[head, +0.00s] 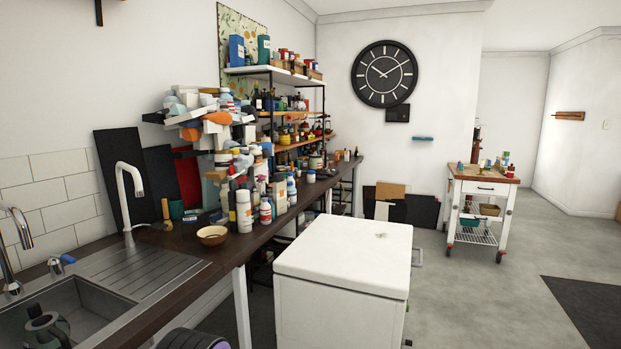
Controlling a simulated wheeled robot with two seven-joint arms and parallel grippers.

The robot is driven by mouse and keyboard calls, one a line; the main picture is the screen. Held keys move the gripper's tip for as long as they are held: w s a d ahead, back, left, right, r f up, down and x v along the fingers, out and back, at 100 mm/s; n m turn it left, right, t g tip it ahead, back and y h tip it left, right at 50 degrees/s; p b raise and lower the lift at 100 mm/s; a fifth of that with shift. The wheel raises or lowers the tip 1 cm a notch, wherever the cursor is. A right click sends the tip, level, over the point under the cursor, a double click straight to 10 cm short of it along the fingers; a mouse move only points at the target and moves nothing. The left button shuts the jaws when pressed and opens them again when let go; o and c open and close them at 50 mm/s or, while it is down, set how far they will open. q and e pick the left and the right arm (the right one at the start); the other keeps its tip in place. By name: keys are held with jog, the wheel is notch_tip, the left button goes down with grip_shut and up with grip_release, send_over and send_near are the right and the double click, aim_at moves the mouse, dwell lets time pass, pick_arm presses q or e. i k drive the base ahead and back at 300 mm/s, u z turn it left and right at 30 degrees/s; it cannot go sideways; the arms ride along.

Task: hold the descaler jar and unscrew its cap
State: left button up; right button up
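I cannot tell which container is the descaler jar. Many bottles and jars crowd the dark counter, among them a white bottle (244,210) and a smaller white bottle with a red label (266,211). Their labels are too small to read, and things behind them are partly hidden. Neither of my grippers shows in the head view.
A sink (65,302) with taps is at lower left; a bowl (212,235) sits near the counter's front edge. Cluttered shelves (285,72) rise behind. A white chest (345,258) stands before the counter. A wheeled cart (482,188) is at right, with open floor around it.

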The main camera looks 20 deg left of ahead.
aim_at(310, 179)
jog(key=z, duration=1)
jog(key=i, duration=5.25)
jog(key=u, duration=1.95)
jog(key=i, duration=4.75)
